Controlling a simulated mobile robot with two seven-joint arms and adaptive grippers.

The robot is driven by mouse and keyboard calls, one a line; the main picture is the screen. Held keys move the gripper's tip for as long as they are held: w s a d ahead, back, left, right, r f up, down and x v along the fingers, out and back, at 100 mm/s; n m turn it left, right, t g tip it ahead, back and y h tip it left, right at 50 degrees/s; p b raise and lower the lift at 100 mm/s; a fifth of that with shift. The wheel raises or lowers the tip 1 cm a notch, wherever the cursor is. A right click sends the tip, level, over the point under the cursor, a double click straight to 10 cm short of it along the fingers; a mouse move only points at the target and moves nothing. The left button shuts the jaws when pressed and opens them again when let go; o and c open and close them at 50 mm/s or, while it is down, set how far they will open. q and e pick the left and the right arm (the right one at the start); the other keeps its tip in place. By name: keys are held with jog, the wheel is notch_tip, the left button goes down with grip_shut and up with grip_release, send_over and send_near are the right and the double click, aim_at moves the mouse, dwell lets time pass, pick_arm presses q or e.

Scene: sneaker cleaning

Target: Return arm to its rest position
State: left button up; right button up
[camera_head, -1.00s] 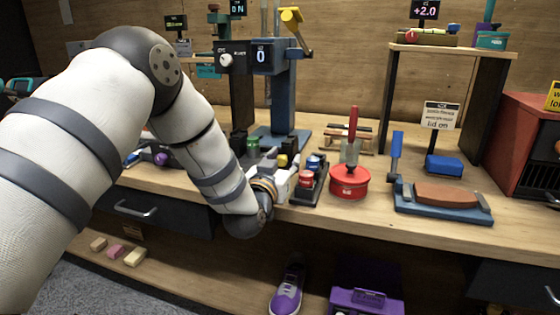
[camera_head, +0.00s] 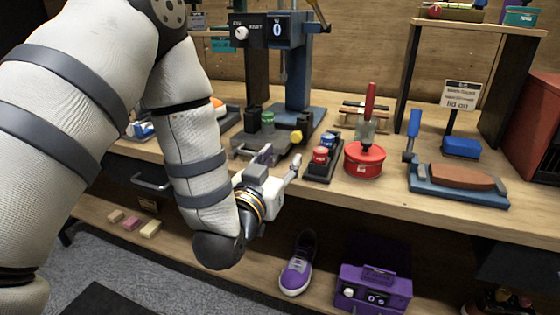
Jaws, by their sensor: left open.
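My left arm comes in from the left and its gripper (camera_head: 280,162) is at the front edge of the workbench (camera_head: 400,196). The gripper's two fingers are spread apart with nothing between them. It points toward the bench, left of a small black tray (camera_head: 318,172) holding red and blue capped pots. A purple and white sneaker (camera_head: 298,265) stands on the lower shelf, below and right of the gripper. My right gripper is not in view.
A blue press-like stand (camera_head: 298,65) with a dial rises behind the gripper. A red pot (camera_head: 363,160) with a brush and a blue-based block holder (camera_head: 455,185) stand to the right. A purple box (camera_head: 373,290) is on the lower shelf. Open floor (camera_head: 180,285) lies below left.

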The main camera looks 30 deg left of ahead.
pick_arm(q)
jog(key=shift+f, duration=0.1)
jog(key=s+d+f+m+g+h+p, duration=0.15)
jog(key=s+f+g, duration=0.35)
jog(key=f, duration=0.5)
jog(key=s+d+f+g+h, duration=0.2)
jog(key=s+d+f+g, duration=0.1)
jog(key=s+f, duration=0.55)
jog(key=s+d+f+g, duration=0.1)
jog(key=s+f+g, duration=0.2)
jog(key=s, duration=0.7)
jog(key=s+d+f+g+p, duration=0.1)
jog(key=s+f+g, duration=0.2)
jog(key=s, duration=0.7)
jog(key=s+d+f+g+p, duration=0.1)
jog(key=s+f+g, duration=0.3)
jog(key=s, duration=0.6)
jog(key=shift+s+d+m+g, duration=0.2)
jog(key=shift+m+g, duration=0.15)
jog(key=shift+g, duration=0.75)
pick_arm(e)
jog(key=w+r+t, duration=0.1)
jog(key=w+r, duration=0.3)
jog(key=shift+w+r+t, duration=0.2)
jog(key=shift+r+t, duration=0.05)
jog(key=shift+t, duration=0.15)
